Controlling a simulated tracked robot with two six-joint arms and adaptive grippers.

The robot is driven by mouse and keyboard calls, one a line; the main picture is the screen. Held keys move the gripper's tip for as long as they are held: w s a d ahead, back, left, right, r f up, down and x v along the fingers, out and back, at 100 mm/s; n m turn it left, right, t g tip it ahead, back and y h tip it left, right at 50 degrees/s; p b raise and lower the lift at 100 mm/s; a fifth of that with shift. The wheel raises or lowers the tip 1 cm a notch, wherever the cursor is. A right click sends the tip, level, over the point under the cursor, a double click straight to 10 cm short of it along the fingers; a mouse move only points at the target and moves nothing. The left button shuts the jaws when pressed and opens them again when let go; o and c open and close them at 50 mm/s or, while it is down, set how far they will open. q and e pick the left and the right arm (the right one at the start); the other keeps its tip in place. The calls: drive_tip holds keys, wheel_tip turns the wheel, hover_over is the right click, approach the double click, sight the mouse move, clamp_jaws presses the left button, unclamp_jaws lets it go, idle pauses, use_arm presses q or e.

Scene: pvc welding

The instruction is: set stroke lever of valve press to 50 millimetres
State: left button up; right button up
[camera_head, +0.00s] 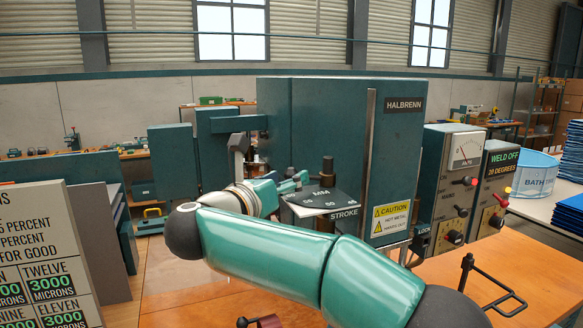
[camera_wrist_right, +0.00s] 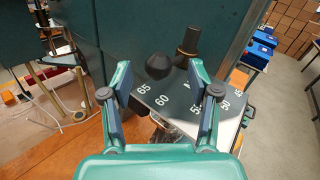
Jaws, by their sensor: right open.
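The valve press (camera_head: 318,115) is a large teal cabinet labelled HALBRENN. Its dark stroke scale plate (camera_head: 325,198), marked STROKE and MM, juts out at the front; in the wrist view the plate (camera_wrist_right: 178,108) shows numbers such as 65, 60 and 50. The stroke lever's round black knob (camera_wrist_right: 158,66) stands beyond the 65 and 60 end, beside a dark, brass-like post (camera_wrist_right: 187,42). My right gripper (camera_wrist_right: 160,74) is open, with its fingers either side of the knob in that picture; contact cannot be told. In the head view the gripper (camera_head: 299,183) is left of the plate. My left gripper is out of view.
A control box with a gauge (camera_head: 463,152) and a WELD OFF box (camera_head: 494,190) stand right of the press. A black handle frame (camera_head: 490,285) rises from the orange bench (camera_head: 535,275). A sign board (camera_head: 45,255) is at left.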

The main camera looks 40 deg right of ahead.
sight(311, 176)
drive_tip(key=shift+p+x, duration=0.3)
drive_tip(key=shift+x, duration=1)
drive_tip(key=shift+c, duration=0.4)
drive_tip(key=shift+s+a, duration=0.1)
clamp_jaws()
